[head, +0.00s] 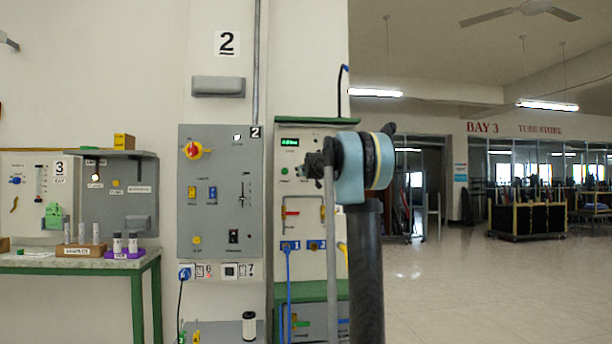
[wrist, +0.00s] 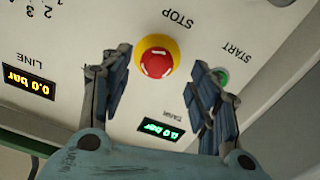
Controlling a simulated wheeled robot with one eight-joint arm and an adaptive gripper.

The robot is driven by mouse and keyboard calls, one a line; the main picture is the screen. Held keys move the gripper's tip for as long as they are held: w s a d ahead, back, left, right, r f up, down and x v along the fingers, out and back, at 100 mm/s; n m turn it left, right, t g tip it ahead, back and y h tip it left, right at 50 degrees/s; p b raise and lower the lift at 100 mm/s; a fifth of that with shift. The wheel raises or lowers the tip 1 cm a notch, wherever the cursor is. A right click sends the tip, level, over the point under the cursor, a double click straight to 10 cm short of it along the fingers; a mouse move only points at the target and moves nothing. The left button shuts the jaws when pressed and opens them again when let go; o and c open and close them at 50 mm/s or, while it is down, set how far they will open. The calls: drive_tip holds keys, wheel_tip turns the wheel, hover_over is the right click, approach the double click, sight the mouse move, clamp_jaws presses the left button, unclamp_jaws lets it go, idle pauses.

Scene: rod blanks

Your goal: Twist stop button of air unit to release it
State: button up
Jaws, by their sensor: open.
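The stop button (wrist: 157,62) is a red mushroom head on a yellow base, under the label STOP, seen upside down in the wrist view. It sits on the light panel of the air unit (wrist: 120,30). My gripper (wrist: 163,62) is open, its two dark fingers on either side of the button; whether they touch it I cannot tell. In the head view, my gripper (head: 312,164) is at the front of the air unit (head: 288,215), and my arm hides the stop button there.
A green START button (wrist: 221,76) is close beside the right finger in the wrist view. A TANK display (wrist: 161,128) and a LINE display (wrist: 29,83) read 0.0 bar. Left of the air unit is a grey control panel (head: 215,225). Open floor (head: 450,290) lies to the right.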

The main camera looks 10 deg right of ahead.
drive_tip(key=shift+w, duration=1.8)
drive_tip(key=shift+c, duration=0.3)
